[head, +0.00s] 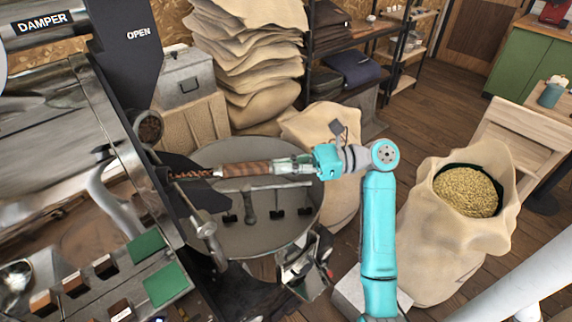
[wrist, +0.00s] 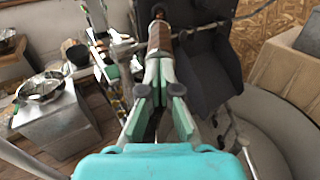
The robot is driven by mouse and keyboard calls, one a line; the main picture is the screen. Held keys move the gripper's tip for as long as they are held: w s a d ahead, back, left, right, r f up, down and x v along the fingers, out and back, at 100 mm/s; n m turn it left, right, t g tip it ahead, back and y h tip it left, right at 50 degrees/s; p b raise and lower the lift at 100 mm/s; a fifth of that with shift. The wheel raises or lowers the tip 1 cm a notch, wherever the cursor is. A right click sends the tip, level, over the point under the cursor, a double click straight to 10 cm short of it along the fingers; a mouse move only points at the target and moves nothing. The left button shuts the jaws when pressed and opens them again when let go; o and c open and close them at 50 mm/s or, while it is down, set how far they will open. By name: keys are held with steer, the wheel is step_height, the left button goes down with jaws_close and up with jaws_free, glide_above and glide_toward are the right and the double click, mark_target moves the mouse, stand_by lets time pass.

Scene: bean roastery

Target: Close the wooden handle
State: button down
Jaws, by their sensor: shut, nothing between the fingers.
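The wooden handle (head: 243,169) is a brown, ribbed grip on a rod at the front of the roasting machine, above the round cooling tray. In the head view it points right, towards my gripper (head: 282,167). In the wrist view the handle (wrist: 160,40) stands just beyond my gripper's fingertips (wrist: 159,70), roughly in line with them. My gripper is shut and empty. Its tips are at or very near the handle's end; I cannot tell whether they touch it.
The round cooling tray (head: 262,226) with stirring arms lies below the handle. The dark chute plate (head: 183,172) is beside the rod. A sack of beans (head: 440,235) stands to the right, and stacked sacks (head: 245,55) stand behind. Wooden floor shows at the right rear.

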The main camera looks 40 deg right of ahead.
mark_target(235, 170)
steer(key=x, duration=1.1)
steer(key=shift+r, duration=0.1)
steer(key=shift+d, duration=0.1)
